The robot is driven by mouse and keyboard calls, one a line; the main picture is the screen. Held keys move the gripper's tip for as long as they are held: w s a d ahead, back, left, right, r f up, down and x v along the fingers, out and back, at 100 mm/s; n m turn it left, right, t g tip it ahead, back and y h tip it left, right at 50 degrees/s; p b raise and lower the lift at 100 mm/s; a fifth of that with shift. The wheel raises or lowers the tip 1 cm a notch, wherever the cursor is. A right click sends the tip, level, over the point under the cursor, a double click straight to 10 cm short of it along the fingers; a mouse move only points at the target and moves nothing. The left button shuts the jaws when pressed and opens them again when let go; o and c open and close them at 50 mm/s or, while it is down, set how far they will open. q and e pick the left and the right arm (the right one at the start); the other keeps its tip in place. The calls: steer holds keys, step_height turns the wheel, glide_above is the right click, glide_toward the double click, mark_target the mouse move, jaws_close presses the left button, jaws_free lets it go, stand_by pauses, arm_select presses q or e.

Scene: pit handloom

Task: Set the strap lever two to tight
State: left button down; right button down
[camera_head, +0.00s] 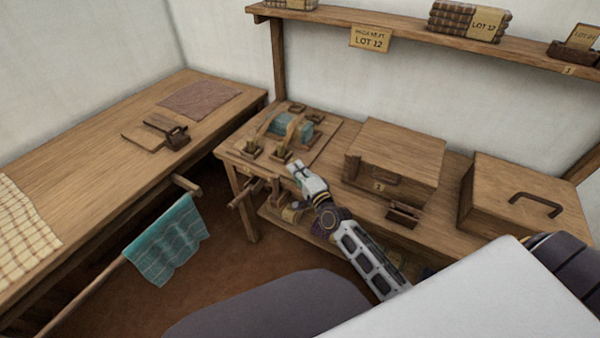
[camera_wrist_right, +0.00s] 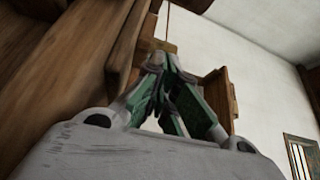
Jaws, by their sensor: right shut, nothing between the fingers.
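A teal folded bundle (camera_head: 291,126) lies on a wooden board (camera_head: 322,138) at the left end of the back bench, with tan straps over it. Small lever-like fittings stand around it: one at the front left (camera_head: 252,148), one at the front right (camera_head: 280,150), and two behind. I cannot read which one is strap lever two, or tell its setting. My right gripper (camera_head: 295,166) is just in front of the board's near edge, close to the front right fitting; contact cannot be told. Its green-padded fingers are together and empty in the right wrist view (camera_wrist_right: 168,98). My left gripper is not in view.
A wooden box (camera_head: 395,150) and a second lidded box with a dark handle (camera_head: 525,195) stand right of the board. A shelf (camera_head: 410,38) with stacked bundles runs above. A left table (camera_head: 95,165) and a hanging teal cloth (camera_head: 168,240) are at left.

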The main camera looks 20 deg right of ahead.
mark_target(276, 188)
steer(key=shift+s+a, duration=0.3)
steer(key=shift+a, duration=0.25)
steer(key=shift+s+a, duration=0.3)
steer(key=shift+a, duration=0.2)
steer(key=shift+s+a+f, duration=0.15)
steer(key=shift+s+a, duration=0.2)
steer(key=shift+a, duration=0.4)
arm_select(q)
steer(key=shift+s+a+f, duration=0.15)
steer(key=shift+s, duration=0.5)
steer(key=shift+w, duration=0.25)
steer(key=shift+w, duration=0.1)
arm_select(e)
steer(key=shift+s+a, duration=0.1)
